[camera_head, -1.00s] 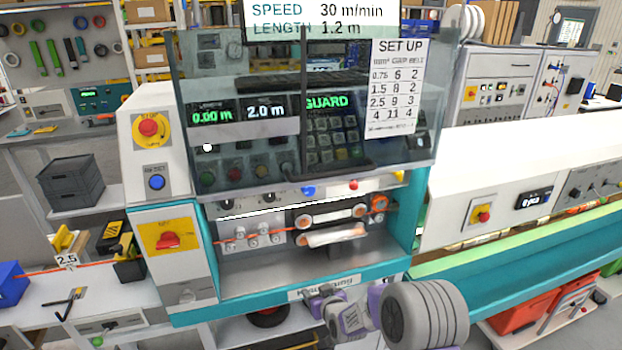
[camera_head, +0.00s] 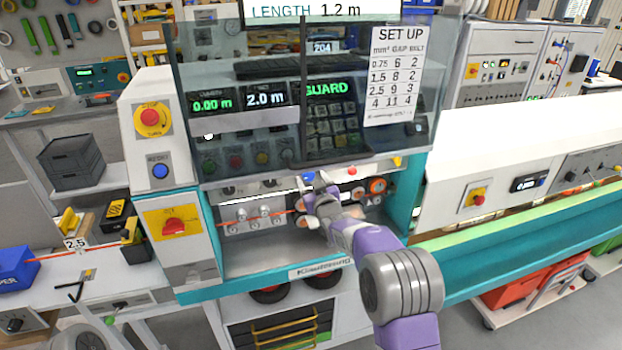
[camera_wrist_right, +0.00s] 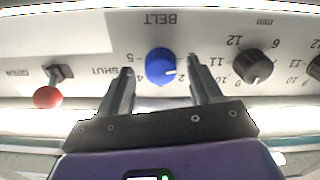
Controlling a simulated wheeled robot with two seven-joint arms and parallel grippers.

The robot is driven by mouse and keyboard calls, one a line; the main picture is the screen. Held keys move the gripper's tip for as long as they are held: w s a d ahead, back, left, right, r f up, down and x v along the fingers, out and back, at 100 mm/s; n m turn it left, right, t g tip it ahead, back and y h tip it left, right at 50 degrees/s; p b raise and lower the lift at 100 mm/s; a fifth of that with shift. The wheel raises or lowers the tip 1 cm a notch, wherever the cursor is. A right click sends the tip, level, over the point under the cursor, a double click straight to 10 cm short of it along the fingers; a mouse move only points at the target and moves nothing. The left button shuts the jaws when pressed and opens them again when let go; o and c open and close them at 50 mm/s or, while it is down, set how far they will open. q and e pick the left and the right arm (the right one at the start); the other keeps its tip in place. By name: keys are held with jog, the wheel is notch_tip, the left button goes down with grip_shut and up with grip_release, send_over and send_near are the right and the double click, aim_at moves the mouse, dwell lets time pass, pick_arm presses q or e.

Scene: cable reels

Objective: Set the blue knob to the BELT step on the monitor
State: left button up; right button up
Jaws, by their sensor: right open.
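The blue knob (camera_wrist_right: 160,66) is on a white panel under the label BELT, which reads upside down in the right wrist view. In the head view my right gripper (camera_head: 320,188) reaches in below the clear guard and largely hides the knob. The monitor (camera_head: 300,11) is cut off at the top; only LENGTH 1.2 m reads. My left gripper is not in view.
A black knob (camera_wrist_right: 252,66) marked mm and a red-balled lever (camera_wrist_right: 48,96) flank the blue knob. The clear guard (camera_head: 240,150) hangs just above my right gripper. A SET UP sheet (camera_head: 395,75) lists BELT figures 2, 2, 3, 4. A tag (camera_head: 75,244) reads 2.5.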

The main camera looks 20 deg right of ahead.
jog(key=shift+w, duration=0.45)
